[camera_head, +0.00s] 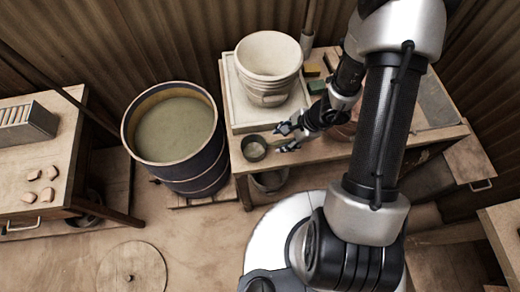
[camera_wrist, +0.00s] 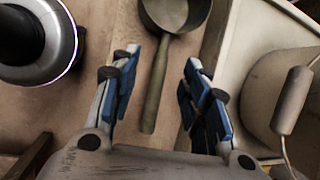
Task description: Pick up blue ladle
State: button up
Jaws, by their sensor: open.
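A ladle with a round bowl (camera_head: 254,148) lies on the workbench (camera_head: 335,150) near its front left corner. Its handle points toward my gripper. It looks dull grey-green, not clearly blue. In the wrist view the ladle (camera_wrist: 157,85) has its bowl at the top, and its long handle runs down between my fingers. My gripper (camera_head: 285,138) is open just right of the bowl. In the wrist view my gripper (camera_wrist: 161,63) has one finger on each side of the handle, with gaps and no visible contact. Height above the handle is hard to tell.
A white bucket (camera_head: 268,60) stands in a pale tray (camera_head: 237,100) behind the ladle. A dark barrel (camera_head: 195,180) of murky liquid stands left of the bench. Green and yellow blocks (camera_head: 317,87) lie behind my gripper. Another table (camera_head: 60,165) is at far left.

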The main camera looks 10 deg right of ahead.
aim_at(280, 142)
jog(key=b+x, duration=0.2)
jog(key=x, duration=0.2)
jog(key=shift+a+f, duration=0.1)
jog(key=shift+f, duration=0.3)
jog(key=shift+w, duration=0.1)
grip_shut()
